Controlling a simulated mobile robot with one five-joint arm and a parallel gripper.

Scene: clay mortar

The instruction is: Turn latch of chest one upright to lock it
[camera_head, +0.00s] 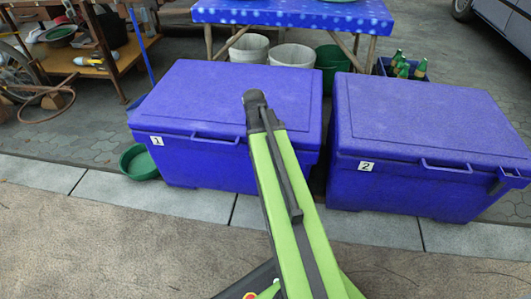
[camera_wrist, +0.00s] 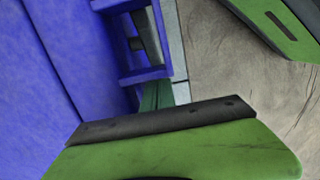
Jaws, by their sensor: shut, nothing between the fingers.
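Chest one (camera_head: 217,102) is a blue chest with its lid down. Its white label "1" (camera_head: 157,141) is on the front left, with a handle (camera_head: 215,138) beside it. My green arm crosses its right part in the head view and hides the front there; I see no latch on chest one in that view. In the wrist view, a blue bracket (camera_wrist: 157,76) stands out from a blue chest wall (camera_wrist: 40,100), with a dark grey piece (camera_wrist: 138,26) inside it; I cannot tell if this is the latch. My gripper (camera_wrist: 185,118) is shut and empty, close below the bracket.
Chest two (camera_head: 430,115), labelled "2", stands close on the right, with a dark latch (camera_head: 510,178) at its right front. A green basin (camera_head: 138,163) lies left of chest one. A blue-covered table (camera_head: 290,12) stands behind. The paving in front is clear.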

